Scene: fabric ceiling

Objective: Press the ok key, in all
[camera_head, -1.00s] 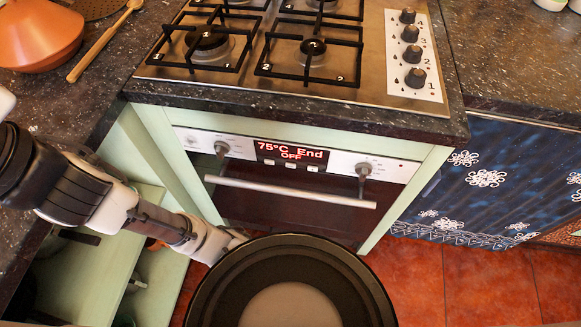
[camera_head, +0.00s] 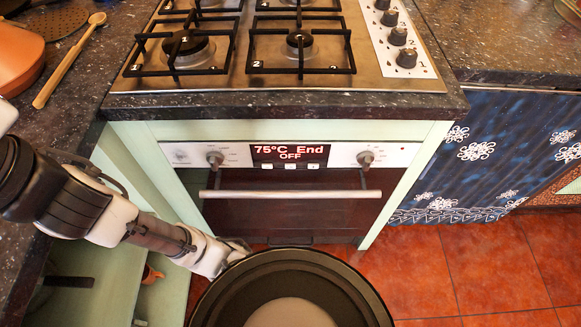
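The oven's control panel (camera_head: 345,154) faces me below the hob. A row of three small pale keys sits just under the display: a left key (camera_head: 267,166), a middle key (camera_head: 290,166) and a right key (camera_head: 313,166). Their labels are too small to read, so I cannot tell which is ok. A knob stands on each side, left (camera_head: 215,159) and right (camera_head: 366,159). My arm reaches in from the left, below the panel and apart from the keys. My gripper cannot be made out; my round dark body part hides that area.
The oven door handle (camera_head: 290,194) sticks out below the panel. The stone worktop edge (camera_head: 285,104) overhangs above it. A counter (camera_head: 60,100) with a wooden spoon (camera_head: 68,60) lies left, over open green shelves. Tiled floor (camera_head: 470,265) is clear at the right.

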